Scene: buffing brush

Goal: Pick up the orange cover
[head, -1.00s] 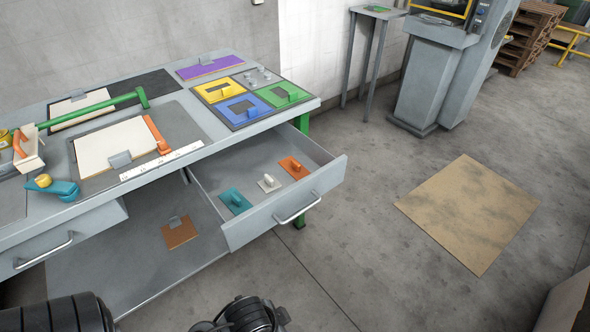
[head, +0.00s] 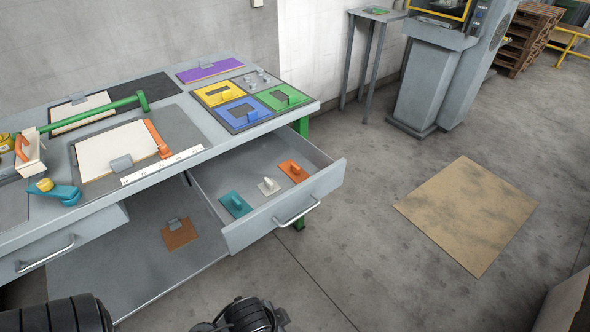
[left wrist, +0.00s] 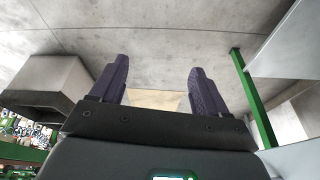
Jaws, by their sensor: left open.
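The orange cover (head: 294,170) is a small flat plate with an upright handle. It lies in the open drawer (head: 331,186), towards the drawer's right end in the head view. My left gripper (left wrist: 157,82) shows only in the left wrist view. Its two dark purple fingers are spread apart with nothing between them. The cover cannot be made out in that view. My right gripper is in neither view.
A white cover (head: 269,187) and a teal cover (head: 235,204) lie beside the orange one. A brown plate (head: 180,234) is on the lower shelf. The workbench top (head: 214,151) holds yellow, blue and green covers. Floor right of the drawer is clear around a cardboard sheet (head: 467,214).

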